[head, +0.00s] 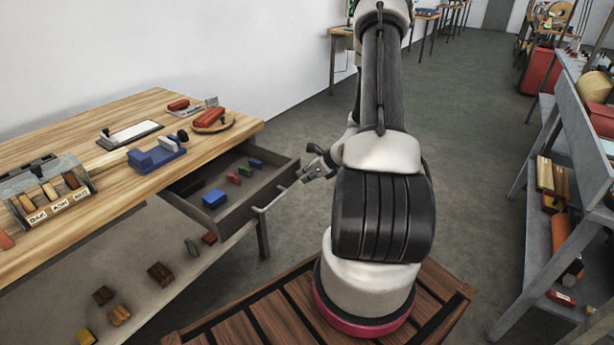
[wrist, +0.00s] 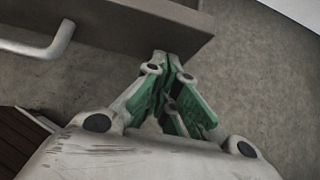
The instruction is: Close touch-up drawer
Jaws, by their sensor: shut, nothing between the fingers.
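The touch-up drawer (head: 222,222) is pulled out from under the wooden table, with a light bar handle (head: 270,205) on its front. It holds a blue block (head: 214,198) and several small blue, red and green pieces. My gripper (head: 303,174) is beside the right end of the drawer front, close to it; I cannot tell whether they touch. In the wrist view my gripper (wrist: 167,62) is shut and empty, its green pads together, near the drawer's dark edge (wrist: 150,25). The handle (wrist: 45,45) lies to its left there.
The wooden table (head: 60,135) bears a rack of labelled blocks (head: 45,190), a blue tool (head: 157,153) and a round board with a red block (head: 212,121). Several blocks lie on the lower shelf (head: 150,305). Grey shelving (head: 560,130) stands at right.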

